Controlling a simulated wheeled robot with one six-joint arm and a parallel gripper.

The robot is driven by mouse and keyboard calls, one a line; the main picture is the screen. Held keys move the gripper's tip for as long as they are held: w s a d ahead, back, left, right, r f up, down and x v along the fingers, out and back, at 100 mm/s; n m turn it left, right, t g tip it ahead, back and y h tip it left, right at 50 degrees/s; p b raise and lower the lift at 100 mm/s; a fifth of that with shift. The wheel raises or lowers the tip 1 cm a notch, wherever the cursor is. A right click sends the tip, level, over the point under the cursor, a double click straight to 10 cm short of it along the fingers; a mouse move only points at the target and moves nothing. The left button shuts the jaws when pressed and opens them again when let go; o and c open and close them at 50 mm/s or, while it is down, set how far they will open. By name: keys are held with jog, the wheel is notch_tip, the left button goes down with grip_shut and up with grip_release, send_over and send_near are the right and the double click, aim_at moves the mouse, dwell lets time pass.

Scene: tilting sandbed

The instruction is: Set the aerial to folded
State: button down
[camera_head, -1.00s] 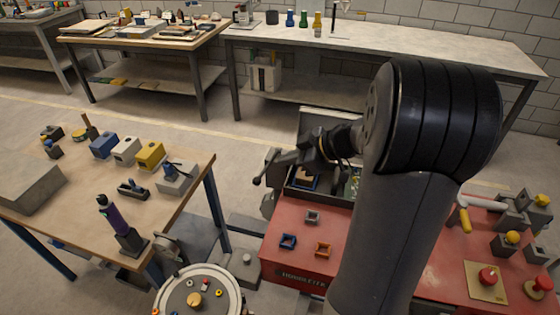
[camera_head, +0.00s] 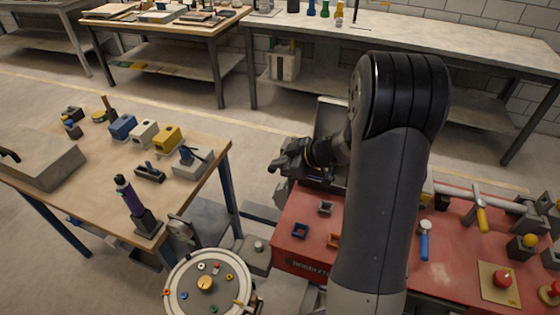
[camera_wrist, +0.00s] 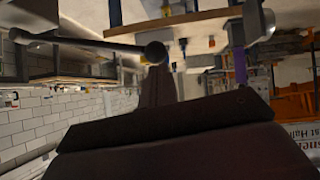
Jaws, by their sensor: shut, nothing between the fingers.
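A thin dark rod with a ball at its end, which looks like the aerial (camera_wrist: 100,45), crosses the upper left of the wrist view. Its ball lies just beyond my fingertips, and its left end runs toward the picture's edge. I cannot tell whether the ball touches my fingers. In the head view my gripper (camera_head: 288,162) is above the left back edge of the red cabinet, partly hidden by my arm. Its fingers, dark in the wrist view (camera_wrist: 157,82), are shut and empty. The aerial's mount is not clear in either view.
The red cabinet (camera_head: 300,262) carries small coloured square rings, a blue-handled tool (camera_head: 424,246) and a red button (camera_head: 502,279). A wooden table (camera_head: 85,205) with several blocks stands left. A round tray (camera_head: 190,298) is at the front. Floor lies open behind.

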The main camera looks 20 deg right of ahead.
jog(key=shift+s+a+f+p, duration=0.1)
jog(key=shift+s+f, duration=0.1)
jog(key=shift+f, duration=0.4)
jog(key=shift+s+a+f+p, duration=0.15)
jog(key=shift+s+f, duration=0.05)
jog(key=shift+f, duration=0.35)
jog(key=shift+s+a+f+p, duration=0.1)
jog(key=shift+s+f, duration=0.1)
jog(key=shift+f, duration=0.4)
